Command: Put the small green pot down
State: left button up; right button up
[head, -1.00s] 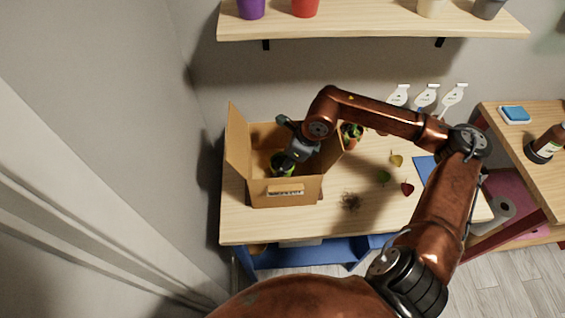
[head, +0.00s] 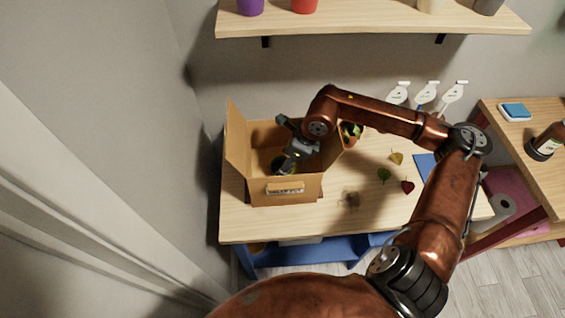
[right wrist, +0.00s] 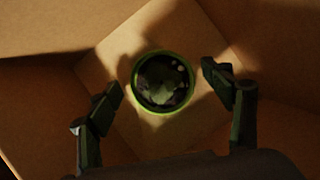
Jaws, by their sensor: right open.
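The small green pot (right wrist: 163,82) stands on the floor of the cardboard box, seen from above in the right wrist view with its rim round and something dark green inside. In the head view the pot (head: 283,166) shows only partly, low inside the box (head: 285,189). My right gripper (right wrist: 164,85) is open, one finger on each side of the pot, with a visible gap to each side. In the head view my right gripper (head: 287,161) reaches down into the box. My left gripper is not in view.
The box stands open on the left of the wooden table (head: 335,222). A terracotta pot with a plant (head: 350,137) stands just right of the box. Loose leaves (head: 384,175) and a brown clump (head: 351,199) lie right of it. A shelf (head: 365,22) hangs above.

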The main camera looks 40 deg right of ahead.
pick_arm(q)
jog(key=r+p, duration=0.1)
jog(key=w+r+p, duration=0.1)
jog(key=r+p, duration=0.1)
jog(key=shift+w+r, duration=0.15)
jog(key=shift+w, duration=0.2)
pick_arm(e)
jog(key=v, duration=1.3)
jog(key=shift+w+a, duration=0.1)
jog(key=shift+w, duration=0.05)
